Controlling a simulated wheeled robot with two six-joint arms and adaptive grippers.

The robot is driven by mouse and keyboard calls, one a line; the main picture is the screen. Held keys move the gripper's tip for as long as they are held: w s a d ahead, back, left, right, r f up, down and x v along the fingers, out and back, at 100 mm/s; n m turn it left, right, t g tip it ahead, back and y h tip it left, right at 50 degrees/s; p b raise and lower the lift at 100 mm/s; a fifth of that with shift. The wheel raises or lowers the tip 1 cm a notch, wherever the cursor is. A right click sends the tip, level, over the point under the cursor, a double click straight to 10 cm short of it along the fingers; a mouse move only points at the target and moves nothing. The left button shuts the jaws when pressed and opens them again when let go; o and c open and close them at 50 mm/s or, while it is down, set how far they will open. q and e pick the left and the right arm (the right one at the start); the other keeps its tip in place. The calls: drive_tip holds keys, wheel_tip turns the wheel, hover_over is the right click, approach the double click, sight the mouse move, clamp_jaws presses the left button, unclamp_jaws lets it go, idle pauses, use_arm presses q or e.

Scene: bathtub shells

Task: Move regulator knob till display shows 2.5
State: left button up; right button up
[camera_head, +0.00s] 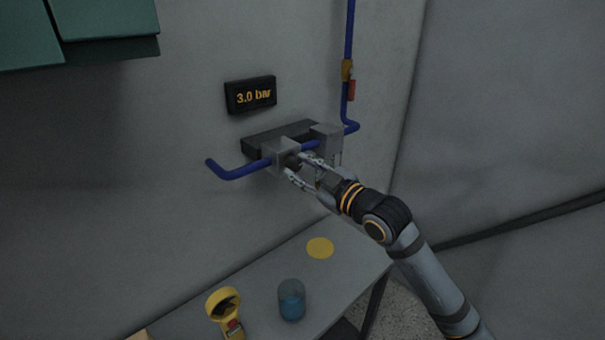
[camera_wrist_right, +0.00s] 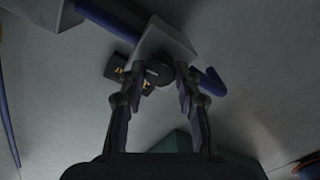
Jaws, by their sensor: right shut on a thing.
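The display (camera_head: 250,95) on the wall reads "3.0 bar" in orange on black. Below it the regulator, a grey block (camera_head: 280,149), sits on the blue pipe. Its dark knob (camera_head: 293,161) faces out from the block. My right gripper (camera_head: 297,168) has its fingers on either side of the knob and is shut on it. In the right wrist view the knob (camera_wrist_right: 158,73) lies between the two fingertips (camera_wrist_right: 157,78), partly hidden by them. My left gripper is not in view.
The blue pipe (camera_head: 236,172) runs along the wall and rises at the right past a valve with a red handle (camera_head: 351,90). Below is a table (camera_head: 262,270) with a yellow disc (camera_head: 320,248), a blue-filled glass (camera_head: 291,300) and a yellow device (camera_head: 223,302). Green cabinets (camera_head: 100,20) hang top left.

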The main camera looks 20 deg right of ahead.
drive_tip(key=shift+n, duration=0.4)
drive_tip(key=o, duration=1.2)
drive_tip(key=shift+w, duration=0.1)
drive_tip(key=shift+c, duration=0.2)
wheel_tip(320, 180, up, 10)
